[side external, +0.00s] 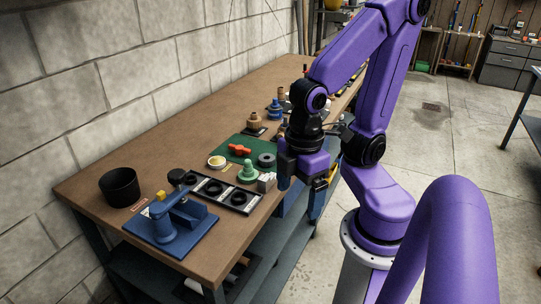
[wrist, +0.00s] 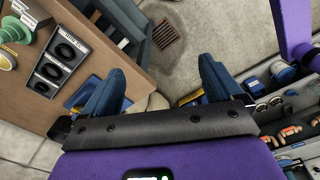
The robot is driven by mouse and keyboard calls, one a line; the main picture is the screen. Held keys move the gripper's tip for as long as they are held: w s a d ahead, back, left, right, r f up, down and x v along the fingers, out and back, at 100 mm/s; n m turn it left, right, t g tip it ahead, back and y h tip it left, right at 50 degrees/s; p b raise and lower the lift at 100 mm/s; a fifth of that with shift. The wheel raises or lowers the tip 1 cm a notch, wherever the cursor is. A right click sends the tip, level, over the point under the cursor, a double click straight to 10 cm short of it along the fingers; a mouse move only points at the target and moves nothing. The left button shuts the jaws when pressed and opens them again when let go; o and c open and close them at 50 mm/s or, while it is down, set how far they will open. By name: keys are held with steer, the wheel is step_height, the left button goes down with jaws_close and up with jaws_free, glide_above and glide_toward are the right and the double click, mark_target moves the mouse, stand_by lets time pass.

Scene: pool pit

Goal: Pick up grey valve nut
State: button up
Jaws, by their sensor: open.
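A dark grey ring-shaped piece (side external: 267,160), which looks like the grey valve nut, lies on a green mat (side external: 231,147) on the workbench. I cannot make it out in the wrist view. My gripper (side external: 303,187) hangs at the bench's front edge, to the right of the ring and apart from it. In the wrist view my two blue fingers (wrist: 160,90) are spread apart with nothing between them, over the floor beside the bench.
A tray with black rings (side external: 229,194) lies near the front edge; it also shows in the wrist view (wrist: 40,72).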

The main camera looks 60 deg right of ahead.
steer(key=w+d+m, duration=0.2)
steer(key=w+m, duration=0.6)
steer(key=w, duration=0.2)
steer(key=m, duration=2.2)
glide_above(267, 155)
steer(key=s+a, duration=0.1)
steer(key=a, duration=0.1)
step_height(267, 155, down, 12)
steer(key=shift+d+r, duration=0.15)
steer(key=shift+r, duration=0.1)
steer(key=shift+w+d+f, duration=0.1)
steer(key=shift+f, duration=1.45)
steer(key=shift+w+d+f, duration=0.1)
steer(key=shift+f, duration=1.45)
steer(key=c, duration=1.1)
